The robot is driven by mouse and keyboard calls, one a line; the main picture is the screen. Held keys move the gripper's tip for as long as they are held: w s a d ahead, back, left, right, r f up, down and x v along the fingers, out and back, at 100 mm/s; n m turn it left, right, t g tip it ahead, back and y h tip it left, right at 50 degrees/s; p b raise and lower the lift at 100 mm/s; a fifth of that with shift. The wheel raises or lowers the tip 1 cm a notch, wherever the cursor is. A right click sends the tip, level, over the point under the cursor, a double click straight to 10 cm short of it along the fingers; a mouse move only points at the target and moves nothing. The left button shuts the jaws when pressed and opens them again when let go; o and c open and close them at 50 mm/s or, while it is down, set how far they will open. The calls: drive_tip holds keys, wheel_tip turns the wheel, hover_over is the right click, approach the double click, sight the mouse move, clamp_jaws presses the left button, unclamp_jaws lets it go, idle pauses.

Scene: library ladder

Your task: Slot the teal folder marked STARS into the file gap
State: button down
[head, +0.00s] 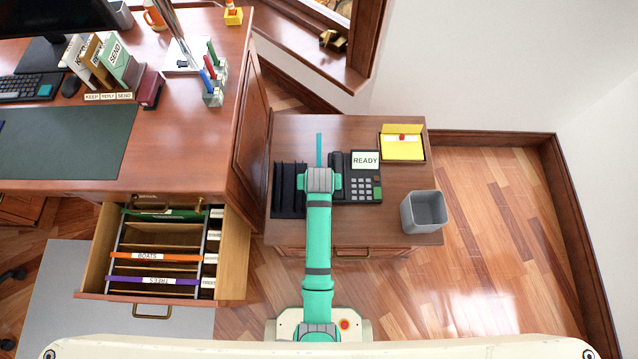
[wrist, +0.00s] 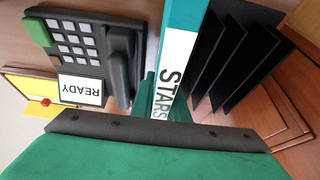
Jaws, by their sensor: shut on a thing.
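The teal folder (wrist: 178,55) shows in the wrist view with its white STARS label facing the camera. In the head view it is a thin teal strip (head: 319,150) beyond my wrist. My gripper (wrist: 157,103) is shut on the folder, over the side cabinet between the black rack and the phone. The fingertips are hidden in the head view. The open drawer (head: 93,262) at left holds a green file (head: 150,212) at the back, then an open gap (head: 160,237), an orange BOATS file (head: 125,255) and a purple TREES file (head: 125,279).
A black slotted rack (head: 288,190) stands left of my wrist, close beside the folder. The phone (head: 362,185) reading READY, a yellow note tray (head: 402,145) and a grey bin (head: 424,212) stand to the right. The desk corner (head: 225,185) lies between cabinet and drawer.

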drive_tip(key=v, duration=0.6)
drive_tip(key=s+v, duration=0.1)
drive_tip(key=v, duration=0.2)
drive_tip(key=shift+d, duration=0.25)
drive_tip(key=s+r, duration=0.1)
drive_tip(key=s, duration=0.2)
drive_tip(key=s+r, duration=0.2)
drive_tip(key=s, duration=0.1)
drive_tip(key=s+r, duration=0.1)
drive_tip(key=s, duration=0.2)
drive_tip(key=shift+s+r, duration=0.25)
drive_tip(key=shift+r, duration=0.1)
drive_tip(key=w+f, duration=0.9)
drive_tip(key=w, duration=0.5)
drive_tip(key=shift+f, duration=0.2)
drive_tip(key=shift+w, duration=0.1)
drive_tip(key=shift+w, duration=0.1)
